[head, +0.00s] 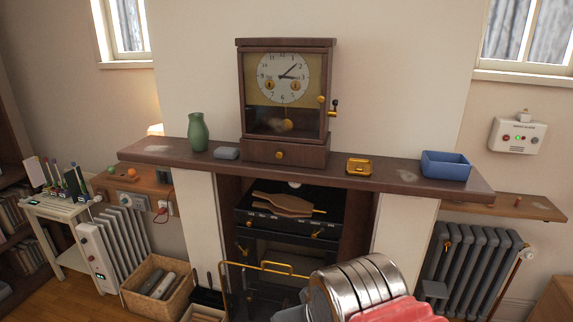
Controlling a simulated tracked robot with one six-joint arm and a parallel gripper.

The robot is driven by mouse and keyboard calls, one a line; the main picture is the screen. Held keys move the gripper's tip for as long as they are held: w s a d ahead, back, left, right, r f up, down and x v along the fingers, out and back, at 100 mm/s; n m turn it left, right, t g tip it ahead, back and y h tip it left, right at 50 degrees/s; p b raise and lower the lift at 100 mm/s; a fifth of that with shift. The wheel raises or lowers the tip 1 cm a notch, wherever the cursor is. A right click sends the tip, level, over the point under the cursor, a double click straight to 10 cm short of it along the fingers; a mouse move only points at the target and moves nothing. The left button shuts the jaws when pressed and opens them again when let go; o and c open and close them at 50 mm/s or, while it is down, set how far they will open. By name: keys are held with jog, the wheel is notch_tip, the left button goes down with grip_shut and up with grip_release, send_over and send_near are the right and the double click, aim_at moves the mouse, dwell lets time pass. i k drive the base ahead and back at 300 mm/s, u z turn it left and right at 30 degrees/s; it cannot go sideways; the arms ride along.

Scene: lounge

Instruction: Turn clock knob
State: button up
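A dark wooden clock (241,95) stands upright on the mantel shelf (340,172). Its round white dial (283,72) sits behind the front door, with a brass pendulum (286,125) below. A small brass knob (321,99) is on the right edge of the door. A dark crank with a brass part (334,106) sticks out from the clock's right side. Another brass knob (279,155) is on the drawer in the base. My gripper's fingers do not show; only a silver and red part, probably of my arm, is at the bottom, well below the clock.
A brass tray (359,167) and a blue bin (446,165) are to the right. Below are a fireplace stove with wooden boards (283,204) and a brass rail (265,268).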

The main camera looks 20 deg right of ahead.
aim_at(279, 155)
jog(key=u, duration=1.6)
jog(key=i, duration=1.05)
jog(key=z, duration=1.3)
